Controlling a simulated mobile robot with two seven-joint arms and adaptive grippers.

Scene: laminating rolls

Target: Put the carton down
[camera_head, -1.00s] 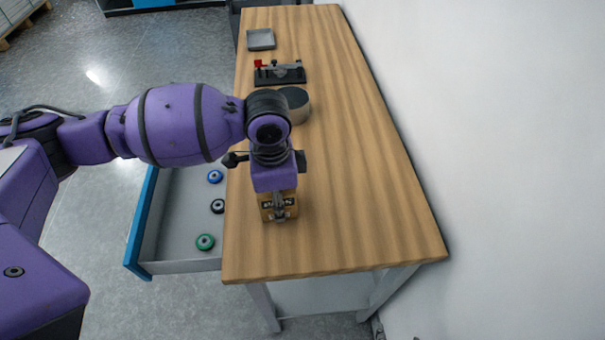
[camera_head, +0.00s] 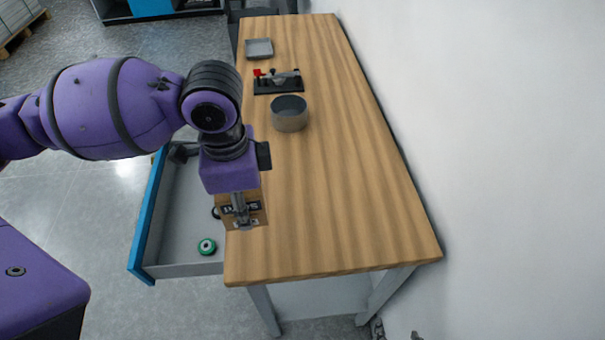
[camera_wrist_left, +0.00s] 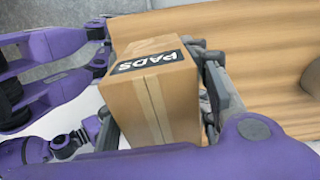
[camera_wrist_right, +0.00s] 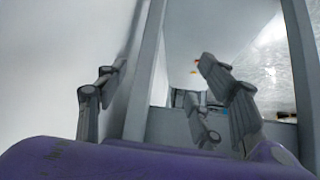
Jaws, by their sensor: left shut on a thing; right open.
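The brown carton (camera_head: 259,216) has a dark label reading PADS, which shows in the left wrist view (camera_wrist_left: 150,95). My left gripper (camera_head: 241,221) is shut on it, with a finger on either side, and points down. In the head view the carton overlaps the table's left edge beside the open drawer. I cannot tell how high it is above the table. My right gripper (camera_wrist_right: 158,85) is open and empty in the right wrist view. It is not seen in the head view.
The wooden table (camera_head: 340,200) is clear in its front and middle. A round grey container (camera_head: 290,118), a black fixture with a red part (camera_head: 279,82) and a grey tray (camera_head: 259,49) stand farther back. The open drawer (camera_head: 180,225) holds rolls, one green (camera_head: 207,246). A wall rises at right.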

